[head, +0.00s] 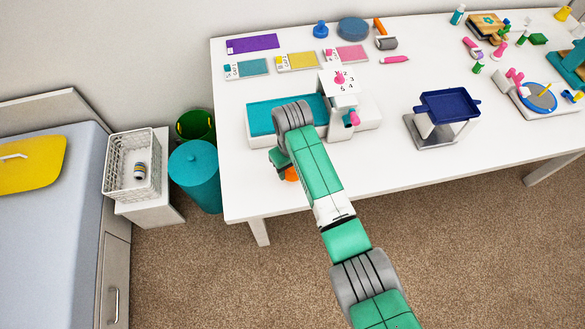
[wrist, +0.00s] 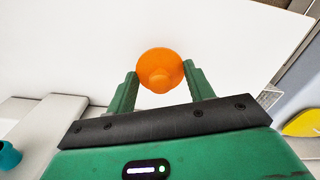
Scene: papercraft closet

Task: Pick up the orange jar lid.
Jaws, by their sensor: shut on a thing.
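The orange jar lid (wrist: 160,66) shows in the wrist view as a round disc with a small knob in its middle. My gripper (wrist: 160,88) has its two green fingers on either side of the lid, shut on it. In the head view a small part of the orange lid (head: 291,174) shows beside my arm, near the front edge of the white table (head: 400,160). I cannot tell whether the lid touches the table.
A teal-topped white device (head: 262,118) stands just behind my gripper. A navy tray on a stand (head: 447,104) is to the right. Left of the table are a teal bin (head: 196,175) and a white basket (head: 132,165). The table front between them is clear.

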